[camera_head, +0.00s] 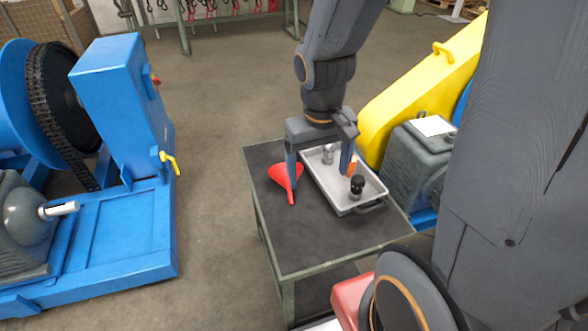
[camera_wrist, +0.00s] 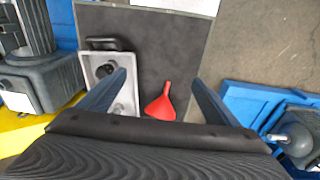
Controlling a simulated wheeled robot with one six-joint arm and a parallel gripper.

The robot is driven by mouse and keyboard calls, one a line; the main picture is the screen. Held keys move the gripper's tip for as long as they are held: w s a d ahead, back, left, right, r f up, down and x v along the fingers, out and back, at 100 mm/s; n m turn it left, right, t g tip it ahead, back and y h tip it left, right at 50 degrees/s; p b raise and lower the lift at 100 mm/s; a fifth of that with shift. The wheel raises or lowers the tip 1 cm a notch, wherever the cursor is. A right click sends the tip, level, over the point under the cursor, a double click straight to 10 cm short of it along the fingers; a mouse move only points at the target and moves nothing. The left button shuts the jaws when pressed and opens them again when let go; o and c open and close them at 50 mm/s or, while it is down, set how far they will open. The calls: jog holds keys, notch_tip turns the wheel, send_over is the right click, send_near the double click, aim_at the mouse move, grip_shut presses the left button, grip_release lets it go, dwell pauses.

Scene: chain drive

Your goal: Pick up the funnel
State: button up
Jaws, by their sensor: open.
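The red funnel (camera_head: 288,178) lies on the dark top of the small green-framed table (camera_head: 320,242), left of the grey tray. Its spout points toward the near side in the head view. In the wrist view the funnel (camera_wrist: 161,104) lies between the two fingers, nearer the left one. My gripper (camera_head: 320,180) is open and points down above the table. It is empty. One finger appears close to the funnel in the head view and partly covers it; I cannot tell whether they touch. The other finger is over the tray.
A grey tray (camera_head: 345,207) holds a metal part (camera_head: 328,153), a black-capped part (camera_head: 357,186) and an orange item. Beyond it stand a yellow guard (camera_head: 412,82) and a grey motor (camera_head: 410,160). A blue machine (camera_head: 125,110) stands at left. The table's near part is clear.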

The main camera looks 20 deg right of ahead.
jog(key=shift+o, duration=1.4)
jog(key=w+d+f+t+p, duration=0.2)
jog(key=w+d+f+p, duration=0.1)
jog(key=w, duration=0.8)
jog(key=shift+w+f+p, duration=0.2)
jog(key=shift+w+p, duration=0.1)
jog(key=shift+p, duration=0.45)
jog(key=t+y+p, duration=0.2)
jog(key=p, duration=0.2)
send_near(278, 172)
jog(key=w+d+f, duration=0.1)
jog(key=w+d, duration=0.1)
jog(key=w+d+f, duration=0.1)
jog(key=d, duration=0.1)
jog(key=shift+w+f, duration=0.15)
jog(key=shift+f, duration=0.2)
jog(key=shift+w+a+f+y, duration=0.15)
jog(key=shift+a+f+y, duration=0.1)
jog(key=shift+f, duration=0.2)
jog(key=shift+w+a+f+y, duration=0.15)
jog(key=shift+a+f, duration=0.1)
jog(key=shift+f, duration=0.2)
jog(key=shift+s+p+x, duration=0.2)
jog(key=shift+p+x, duration=0.25)
jog(key=shift+x, duration=1.3)
jog(key=shift+s+p+x, duration=0.2)
jog(key=shift+p+x, duration=0.25)
jog(key=shift+x, duration=1.25)
jog(key=shift+f, duration=0.2)
jog(key=c, duration=0.9)
